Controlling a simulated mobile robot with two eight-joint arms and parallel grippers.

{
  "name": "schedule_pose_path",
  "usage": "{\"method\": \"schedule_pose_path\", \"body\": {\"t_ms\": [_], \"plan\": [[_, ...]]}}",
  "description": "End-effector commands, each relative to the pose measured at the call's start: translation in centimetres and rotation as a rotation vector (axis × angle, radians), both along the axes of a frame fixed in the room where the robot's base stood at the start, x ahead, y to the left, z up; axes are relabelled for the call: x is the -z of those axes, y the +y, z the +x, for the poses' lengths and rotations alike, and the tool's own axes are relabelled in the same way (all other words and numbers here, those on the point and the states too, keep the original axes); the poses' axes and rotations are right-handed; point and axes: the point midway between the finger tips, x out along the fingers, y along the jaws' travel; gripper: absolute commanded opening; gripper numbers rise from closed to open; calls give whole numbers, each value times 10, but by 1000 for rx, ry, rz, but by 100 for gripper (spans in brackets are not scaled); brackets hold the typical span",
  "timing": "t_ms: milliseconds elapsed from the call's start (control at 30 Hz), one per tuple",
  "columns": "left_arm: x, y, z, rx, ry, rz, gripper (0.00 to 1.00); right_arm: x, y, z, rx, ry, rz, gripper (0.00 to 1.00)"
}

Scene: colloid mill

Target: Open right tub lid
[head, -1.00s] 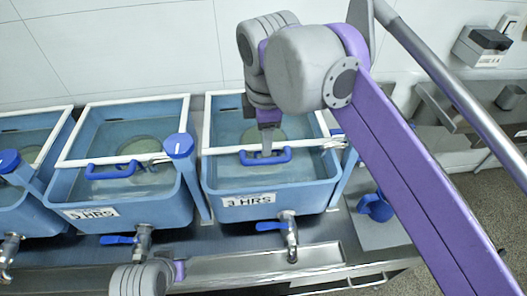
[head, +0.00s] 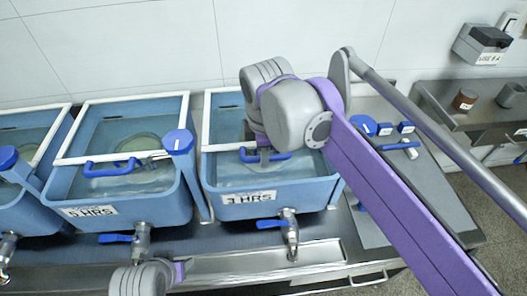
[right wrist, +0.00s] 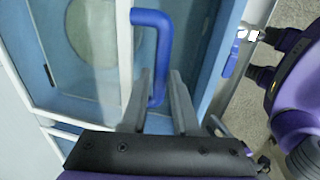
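The right tub (head: 268,192) is blue, with a "3 HRS" label and a tap on its front. Its lid is a clear panel in a white frame (head: 207,120) and looks shut. The lid's blue handle (head: 284,155) is at the front edge. My right gripper (head: 264,160) is down at this handle. In the right wrist view the gripper (right wrist: 158,80) has its fingers apart, with the handle (right wrist: 152,18) partly between them; I cannot tell if they touch it. My left gripper (head: 182,270) shows only in part at the bottom of the head view.
A similar middle tub (head: 85,190) with a shut lid stands to the left, and another tub (head: 30,205) beyond it. A blue-capped post (head: 178,143) rises between tubs. A panel with blue controls (head: 385,128) lies to the right. The wall is close behind.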

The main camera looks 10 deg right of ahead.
Motion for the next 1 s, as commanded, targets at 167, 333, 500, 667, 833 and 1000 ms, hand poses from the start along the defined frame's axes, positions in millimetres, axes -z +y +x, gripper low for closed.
{"method": "schedule_pose_path", "body": {"t_ms": [167,333,500,667,833,1000], "plan": [[0,0,0,0,0,0,50,0,0,0,0,0,0,0],[0,0,0,0,0,0,50,0,0,0,0,0,0,0],[0,0,0,0,0,0,50,0,0,0,0,0,0,0],[0,0,0,0,0,0,50,0,0,0,0,0,0,0],[0,0,0,0,0,0,50,0,0,0,0,0,0,0],[0,0,0,0,0,0,50,0,0,0,0,0,0,0]]}}
